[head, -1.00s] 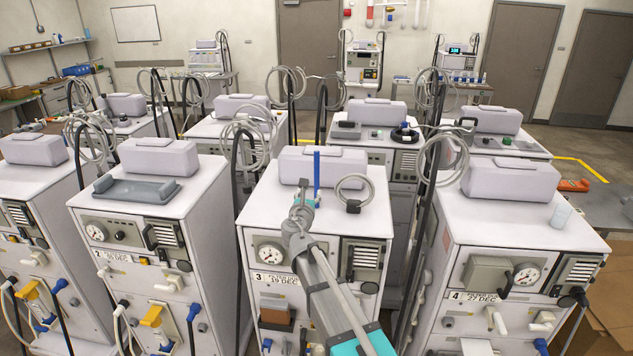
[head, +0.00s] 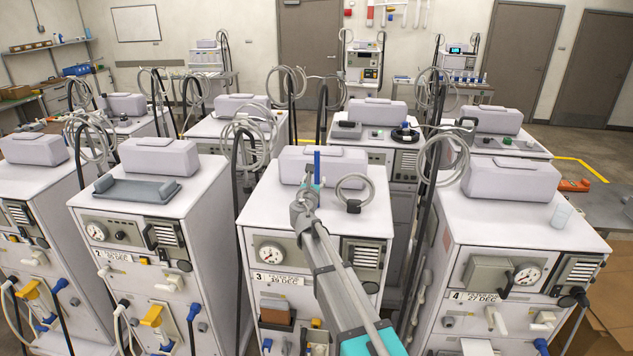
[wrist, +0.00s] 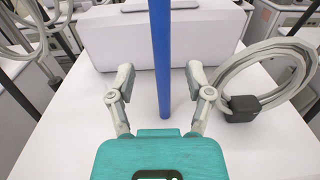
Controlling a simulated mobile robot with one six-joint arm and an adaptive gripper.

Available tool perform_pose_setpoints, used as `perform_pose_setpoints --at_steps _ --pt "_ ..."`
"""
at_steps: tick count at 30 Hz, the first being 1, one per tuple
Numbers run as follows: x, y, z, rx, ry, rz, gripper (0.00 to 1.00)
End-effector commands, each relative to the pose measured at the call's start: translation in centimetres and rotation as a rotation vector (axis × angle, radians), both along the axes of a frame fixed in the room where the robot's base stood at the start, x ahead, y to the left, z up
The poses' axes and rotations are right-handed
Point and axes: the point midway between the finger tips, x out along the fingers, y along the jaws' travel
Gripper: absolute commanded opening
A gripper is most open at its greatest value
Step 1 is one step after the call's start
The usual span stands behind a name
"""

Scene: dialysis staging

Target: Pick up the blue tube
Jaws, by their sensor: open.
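The blue tube (wrist: 161,60) stands upright on the white top of the number 3 machine (head: 262,215). In the wrist view it rises between my two fingers and a little beyond their tips, with a gap on both sides. My gripper (wrist: 158,80) is open and empty, reaching toward the tube from the front. In the head view only the upper part of the tube (head: 317,167) shows; my arm and gripper (head: 311,186) hide its lower part.
A grey-white box (wrist: 200,40) sits close behind the tube. A coiled grey hose with a black block (wrist: 243,108) lies just right of my gripper. More hoses hang on poles at both sides. The machine top's left part is bare.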

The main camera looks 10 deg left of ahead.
Motion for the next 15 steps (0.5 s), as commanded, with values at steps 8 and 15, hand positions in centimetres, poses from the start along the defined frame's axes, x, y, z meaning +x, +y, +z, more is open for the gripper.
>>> perform_pose_setpoints --at_steps 8,15 --pt "1.3 -0.1 -0.2 0.000 0.000 -0.001 0.66" --pt "4.1 -0.3 -0.4 0.000 0.000 -0.001 0.66"
